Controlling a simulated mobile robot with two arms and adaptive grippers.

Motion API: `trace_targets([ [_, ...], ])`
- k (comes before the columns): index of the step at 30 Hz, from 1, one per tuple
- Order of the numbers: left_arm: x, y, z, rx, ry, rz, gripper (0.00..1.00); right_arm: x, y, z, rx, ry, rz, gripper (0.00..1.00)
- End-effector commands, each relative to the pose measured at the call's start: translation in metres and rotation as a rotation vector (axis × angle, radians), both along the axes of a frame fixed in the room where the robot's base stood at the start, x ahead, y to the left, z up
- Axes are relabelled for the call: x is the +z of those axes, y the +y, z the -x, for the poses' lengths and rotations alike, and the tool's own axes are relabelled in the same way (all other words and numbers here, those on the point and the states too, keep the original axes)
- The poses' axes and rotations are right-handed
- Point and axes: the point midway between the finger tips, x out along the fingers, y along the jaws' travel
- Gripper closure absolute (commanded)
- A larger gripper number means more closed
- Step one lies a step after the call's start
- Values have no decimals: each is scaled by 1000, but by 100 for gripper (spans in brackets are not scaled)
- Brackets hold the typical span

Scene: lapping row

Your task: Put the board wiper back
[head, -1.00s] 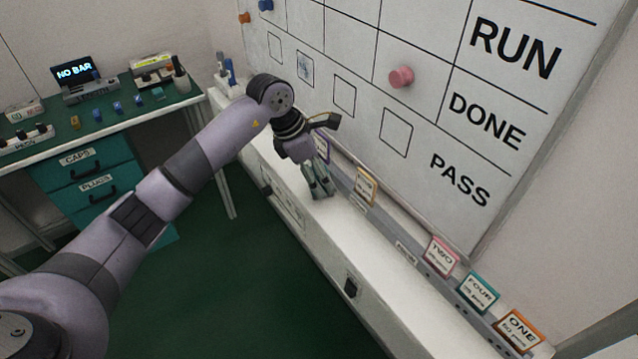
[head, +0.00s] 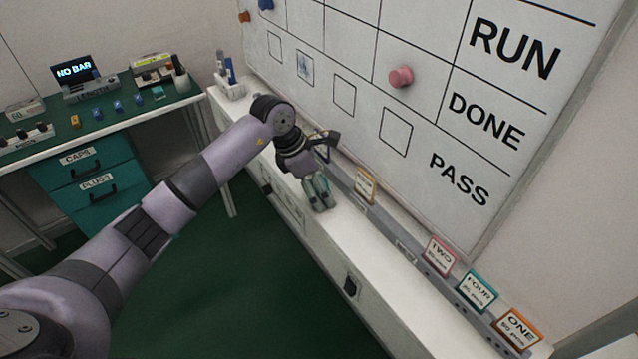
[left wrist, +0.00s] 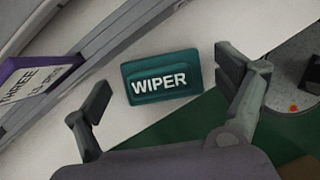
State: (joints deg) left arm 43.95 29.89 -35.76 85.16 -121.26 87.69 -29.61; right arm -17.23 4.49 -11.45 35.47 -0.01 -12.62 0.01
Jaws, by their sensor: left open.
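The board wiper (left wrist: 160,86) is a dark green block with WIPER in white letters. In the left wrist view it lies face up on the white ledge top (left wrist: 112,130), between and beyond the two fingers. My left gripper (head: 319,196) is open, with its fingers pointing down at the ledge below the whiteboard (head: 345,50). In the left wrist view its fingers (left wrist: 166,92) stand apart on either side of the wiper, not closed on it. In the head view I cannot clearly make out the wiper by the fingers. My right gripper is not in view.
A grey rail along the ledge holds cards, among them THREE (left wrist: 35,85), TWO (head: 439,256), FOUR (head: 477,290) and ONE (head: 518,329). A white pen holder (head: 230,88) stands at the ledge's far end. A green bench (head: 105,112) is at left.

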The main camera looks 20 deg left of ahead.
Motion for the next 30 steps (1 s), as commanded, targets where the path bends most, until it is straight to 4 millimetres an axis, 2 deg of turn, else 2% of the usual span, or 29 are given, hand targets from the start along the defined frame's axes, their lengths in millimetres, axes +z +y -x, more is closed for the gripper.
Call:
trace_targets([
  [5, 2, 1, 0, 0, -1, 0, 10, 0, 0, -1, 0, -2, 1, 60],
  [8, 10, 5, 1, 1, -4, -1, 10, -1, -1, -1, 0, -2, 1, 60],
  [21, 90, 34, 18, 1, -4, -2, 10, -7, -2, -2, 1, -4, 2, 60],
  [25, 104, 39, 21, 1, -3, -1, 10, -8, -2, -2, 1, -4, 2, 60],
  [30, 111, 41, 23, 1, 0, 0, 10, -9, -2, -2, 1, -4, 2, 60],
])
